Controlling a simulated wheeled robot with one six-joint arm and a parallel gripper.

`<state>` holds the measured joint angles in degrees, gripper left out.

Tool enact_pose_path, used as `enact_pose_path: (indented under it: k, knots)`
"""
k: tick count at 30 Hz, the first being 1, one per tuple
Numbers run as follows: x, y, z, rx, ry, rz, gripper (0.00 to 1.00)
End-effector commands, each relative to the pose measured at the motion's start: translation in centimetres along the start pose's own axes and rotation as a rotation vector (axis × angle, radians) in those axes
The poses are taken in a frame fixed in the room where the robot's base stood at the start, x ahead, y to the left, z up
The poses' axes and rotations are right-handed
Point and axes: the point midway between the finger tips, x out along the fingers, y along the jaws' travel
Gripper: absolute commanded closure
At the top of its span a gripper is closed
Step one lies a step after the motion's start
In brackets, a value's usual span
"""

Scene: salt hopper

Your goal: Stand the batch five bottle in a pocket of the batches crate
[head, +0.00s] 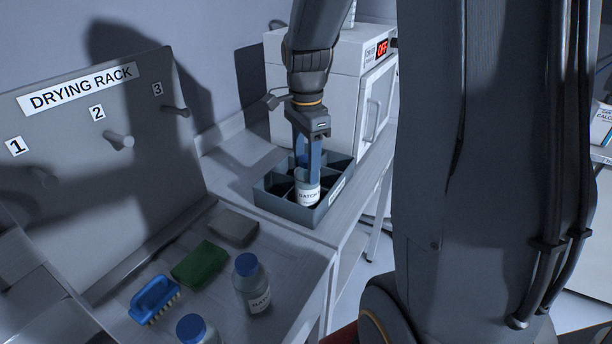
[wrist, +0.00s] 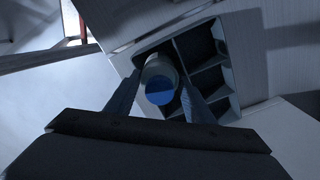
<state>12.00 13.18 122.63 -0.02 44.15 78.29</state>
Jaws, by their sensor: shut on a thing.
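The batches crate (head: 282,208) is a dark grey box with several pockets on the bench, and it also shows in the wrist view (wrist: 228,62). In the wrist view the blue cap of this bottle (wrist: 159,88) sits between my two fingers (wrist: 160,98). The bottle looks upright, with its lower part in or just above a corner pocket; I cannot tell if it touches the floor. The other pockets I see look empty.
Two more blue-capped bottles (head: 252,285) (head: 194,330) stand at the front of the bench. Near them lie a blue brush (head: 154,298), a green sponge (head: 199,263) and a grey block (head: 233,228). A drying rack (head: 90,140) stands left; a white oven (head: 330,80) stands behind the crate.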

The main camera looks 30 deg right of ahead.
Motion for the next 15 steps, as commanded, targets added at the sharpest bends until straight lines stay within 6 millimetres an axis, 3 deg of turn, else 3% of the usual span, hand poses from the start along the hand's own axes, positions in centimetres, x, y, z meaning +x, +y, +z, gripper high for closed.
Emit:
enact_pose_path:
  k: [6,15]
  knots:
    - [3.0,0.1,0.1,-0.002,-0.001,0.004,0.98]
    - [3.6,0.0,0.1,-0.002,0.0,0.001,0.98]
